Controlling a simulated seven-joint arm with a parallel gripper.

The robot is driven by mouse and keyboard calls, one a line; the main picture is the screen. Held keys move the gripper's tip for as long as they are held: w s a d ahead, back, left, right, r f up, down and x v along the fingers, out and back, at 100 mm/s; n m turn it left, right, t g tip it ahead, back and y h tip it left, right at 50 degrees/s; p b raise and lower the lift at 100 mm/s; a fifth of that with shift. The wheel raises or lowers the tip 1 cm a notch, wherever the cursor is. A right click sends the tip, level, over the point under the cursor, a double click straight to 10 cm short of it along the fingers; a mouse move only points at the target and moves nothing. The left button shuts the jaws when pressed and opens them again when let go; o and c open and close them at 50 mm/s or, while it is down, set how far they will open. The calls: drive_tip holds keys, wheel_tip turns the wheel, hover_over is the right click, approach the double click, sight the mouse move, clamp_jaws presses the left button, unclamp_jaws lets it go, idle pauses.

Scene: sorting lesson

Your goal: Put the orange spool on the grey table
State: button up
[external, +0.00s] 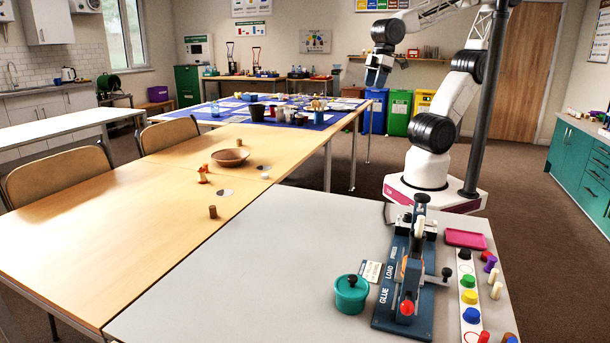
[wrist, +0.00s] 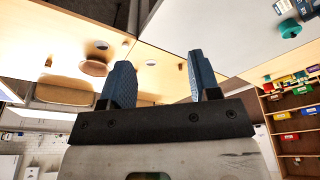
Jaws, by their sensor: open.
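A small waisted thing (external: 203,174), orange-red with a paler middle, stands on the wooden table beside a brown bowl. It looks spool-like, but is too small to be sure it is the orange spool. My gripper (external: 376,80) is raised high at the back, far from the spool-like thing. In the wrist view its two blue fingers (wrist: 152,82) are wide apart with nothing between them.
A brown bowl (external: 230,157) and a brown cork-like piece (external: 213,212) are on the wooden table. A press (external: 410,265), a teal pot (external: 351,293), a pink tray (external: 466,239) and a strip of coloured pegs (external: 469,297) occupy the grey table's right side. Its left part is clear.

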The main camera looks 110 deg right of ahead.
drive_tip(key=w+d+m, duration=0.1)
drive_tip(key=w+d, duration=0.2)
drive_tip(key=w, duration=0.6)
drive_tip(key=w+d+m, duration=0.1)
drive_tip(key=w+d, duration=0.2)
drive_tip(key=w, duration=0.6)
drive_tip(key=m+t+h, duration=0.1)
drive_tip(key=m+h, duration=0.1)
drive_tip(key=m, duration=0.2)
hover_over(206, 164)
drive_tip(key=s+a, duration=0.2)
wheel_tip(206, 164, down, 30)
drive_tip(key=shift+s+d+f, duration=0.15)
drive_tip(key=shift+d, duration=0.1)
drive_tip(key=shift+x, duration=1.3)
drive_tip(key=shift+f, duration=0.1)
